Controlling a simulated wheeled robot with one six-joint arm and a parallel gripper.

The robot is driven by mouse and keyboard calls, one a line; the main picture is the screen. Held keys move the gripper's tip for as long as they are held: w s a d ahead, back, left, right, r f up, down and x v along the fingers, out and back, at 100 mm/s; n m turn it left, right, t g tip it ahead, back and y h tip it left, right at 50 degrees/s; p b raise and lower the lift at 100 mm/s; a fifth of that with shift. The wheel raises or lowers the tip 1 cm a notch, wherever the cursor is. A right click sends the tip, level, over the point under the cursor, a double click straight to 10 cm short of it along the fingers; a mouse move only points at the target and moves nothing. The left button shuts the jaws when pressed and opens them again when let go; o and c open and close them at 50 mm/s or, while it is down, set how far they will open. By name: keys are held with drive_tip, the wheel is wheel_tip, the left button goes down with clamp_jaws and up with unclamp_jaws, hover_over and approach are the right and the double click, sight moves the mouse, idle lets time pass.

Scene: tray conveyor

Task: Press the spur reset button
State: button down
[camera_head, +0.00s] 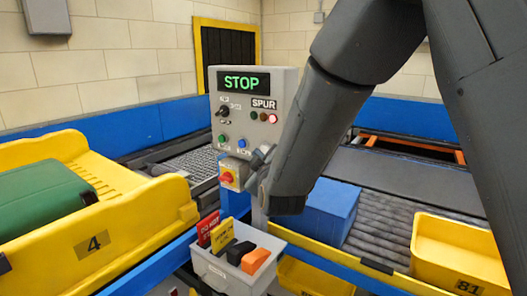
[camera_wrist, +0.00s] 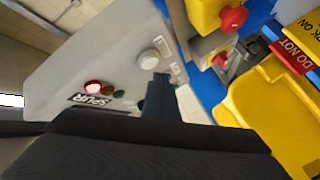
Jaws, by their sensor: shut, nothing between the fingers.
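The grey control box (camera_head: 284,84) stands at the centre of the head view with a green STOP display (camera_head: 240,80). Its face bears a SPUR label (camera_head: 264,104), a lit red lamp (camera_head: 272,118), a green button (camera_head: 222,139) and a blue button (camera_head: 241,143). The small lettering under the buttons is too blurred to read. My gripper (camera_head: 259,157) is shut and empty, just right of and below the blue button. In the wrist view the shut fingertips (camera_wrist: 161,80) are close to the box face, beside a round pale knob or button (camera_wrist: 149,59). I cannot tell if they touch.
A red knob on a yellow plate (camera_head: 227,177) is below the buttons. A grey bin (camera_head: 222,270) with red, yellow and orange items is beneath. A yellow tray (camera_head: 150,222) holds a green case at left. A blue box (camera_head: 326,211) and yellow tote (camera_head: 452,252) are at right.

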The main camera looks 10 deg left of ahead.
drive_tip(key=shift+w+d, duration=0.15)
drive_tip(key=shift+w, duration=0.25)
drive_tip(key=shift+w+d+b, duration=0.2)
drive_tip(key=shift+w+b, duration=0.1)
drive_tip(key=shift+w, duration=0.15)
idle(0.8)
drive_tip(key=shift+s, duration=0.15)
drive_tip(key=shift+s+a, duration=0.35)
drive_tip(key=shift+s, duration=0.35)
drive_tip(key=s, duration=0.1)
drive_tip(key=s+a+p, duration=0.1)
drive_tip(key=s, duration=0.1)
drive_tip(key=s+a, duration=0.1)
drive_tip(key=shift+s+p, duration=0.35)
idle(0.3)
drive_tip(key=shift+d, duration=0.1)
idle(0.3)
